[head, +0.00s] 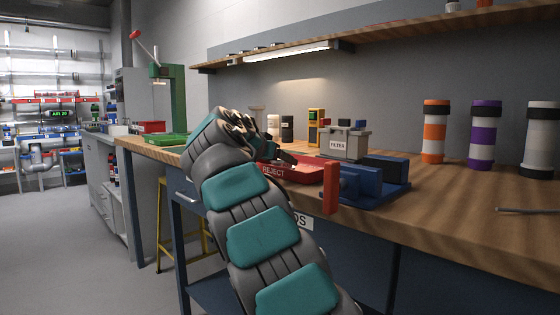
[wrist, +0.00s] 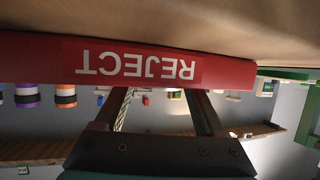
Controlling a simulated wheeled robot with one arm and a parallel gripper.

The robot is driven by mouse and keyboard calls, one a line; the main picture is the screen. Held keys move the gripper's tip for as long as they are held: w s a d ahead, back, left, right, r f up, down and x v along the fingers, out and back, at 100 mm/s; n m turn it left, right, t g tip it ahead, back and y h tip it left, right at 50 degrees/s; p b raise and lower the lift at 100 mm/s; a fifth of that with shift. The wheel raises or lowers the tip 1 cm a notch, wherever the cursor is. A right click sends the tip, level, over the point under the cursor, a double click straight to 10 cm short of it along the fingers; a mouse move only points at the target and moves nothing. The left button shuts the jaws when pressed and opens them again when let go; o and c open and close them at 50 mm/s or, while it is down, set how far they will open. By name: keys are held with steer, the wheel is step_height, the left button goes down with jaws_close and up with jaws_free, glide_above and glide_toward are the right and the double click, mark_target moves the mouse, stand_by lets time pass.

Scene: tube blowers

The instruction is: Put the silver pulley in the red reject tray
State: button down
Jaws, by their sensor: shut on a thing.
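The red reject tray (head: 298,172) stands on the wooden bench, its REJECT label facing the front. In the wrist view its front wall (wrist: 225,70) fills the upper part, with the label upside down. My gripper (head: 288,158) is at the tray, at its left part in the head view. In the wrist view the two fingers of my gripper (wrist: 160,92) stand apart and their tips are hidden by the tray's wall. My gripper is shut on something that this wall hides. I cannot make out the silver pulley in either view.
A blue vise-like fixture (head: 365,183) stands close right of the tray. A grey FILTER box (head: 345,144) is behind. Orange (head: 433,148), purple (head: 482,150) and white banded cylinders (head: 539,140) stand at the right. A shelf (head: 400,40) hangs above.

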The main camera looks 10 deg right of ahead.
steer(key=shift+f, duration=0.15)
jaws_free()
steer(key=shift+r, duration=0.25)
steer(key=v, duration=1.2)
